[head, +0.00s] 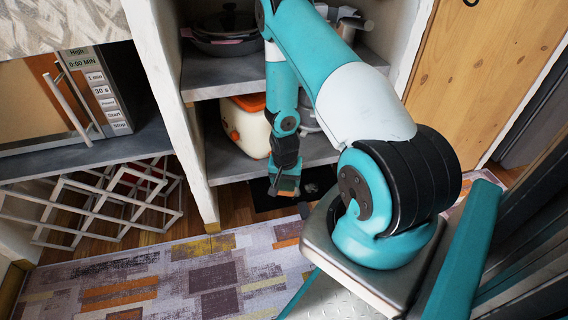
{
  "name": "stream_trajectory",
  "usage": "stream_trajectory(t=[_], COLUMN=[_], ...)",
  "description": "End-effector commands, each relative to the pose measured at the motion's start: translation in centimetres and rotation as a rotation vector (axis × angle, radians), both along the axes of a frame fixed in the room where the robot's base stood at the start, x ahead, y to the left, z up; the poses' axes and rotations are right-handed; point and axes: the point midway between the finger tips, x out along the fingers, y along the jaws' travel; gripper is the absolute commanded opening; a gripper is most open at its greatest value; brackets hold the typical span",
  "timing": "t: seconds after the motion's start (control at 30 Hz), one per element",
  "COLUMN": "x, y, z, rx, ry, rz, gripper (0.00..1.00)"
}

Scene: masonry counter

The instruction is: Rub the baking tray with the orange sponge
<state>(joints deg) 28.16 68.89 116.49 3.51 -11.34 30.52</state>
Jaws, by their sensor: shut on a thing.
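My gripper (284,180) hangs at the end of my arm, pointing down in front of the lower shelf. It is shut on the orange sponge (287,192), of which only a small part shows beneath the fingers. A flat black thing (264,205), which looks like the baking tray, lies low under the shelf unit at the edge of the rug. The sponge is over or on this black surface; I cannot tell whether they touch. My gripper and arm hide part of the tray.
Shelves hold pans (225,40) above and a cream and orange pot (246,125) below, close to my forearm. A white lattice rack (110,205) and a microwave (90,90) are at left. The patterned rug (180,280) in front is clear.

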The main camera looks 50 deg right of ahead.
Motion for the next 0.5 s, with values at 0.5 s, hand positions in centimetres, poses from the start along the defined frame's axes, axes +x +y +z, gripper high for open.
stream_trajectory(t=[0.5], x=[0.2], y=[0.3], z=[4.8], rx=[0.0], ry=[0.0], rz=[0.006], gripper=[0.49])
